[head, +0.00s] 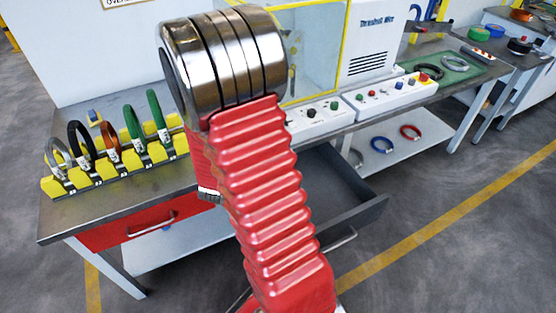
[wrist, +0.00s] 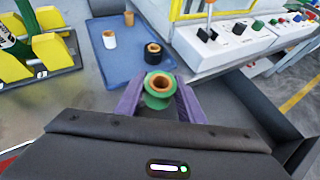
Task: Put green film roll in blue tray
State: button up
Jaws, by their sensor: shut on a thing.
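The green film roll (wrist: 158,85), with a brown core, is between the purple fingers of my gripper (wrist: 157,97) in the wrist view. My gripper is shut on it. The blue tray (wrist: 128,62) lies flat on the bench just beyond, and the roll overlaps its near edge in the picture. How high the roll is above the bench is hard to tell. In the head view my arm hides the roll, the tray and my gripper.
On the tray stand a black roll (wrist: 153,54) and a white roll (wrist: 109,40). Yellow stands (head: 110,160) with coloured rings are at left. White control boxes (wrist: 235,40) stand behind at right. A drawer (head: 335,190) is open at the bench front.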

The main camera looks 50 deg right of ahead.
jog(key=w+a+r+n+t+y, duration=0.1)
jog(key=w+a+r+n+y, duration=0.1)
jog(key=a, duration=0.7)
jog(key=w+a+r+n+t+y, duration=0.2)
jog(key=w+a+r+n, duration=0.1)
jog(key=a, duration=0.7)
jog(key=w+a+r+n+t+y, duration=0.1)
jog(key=w+a+r, duration=0.3)
jog(key=a, duration=0.6)
jog(key=shift+w+a+n+t+y, duration=0.2)
jog(key=shift+w+n+t+y, duration=0.15)
jog(key=shift+n+y, duration=0.4)
grip_shut()
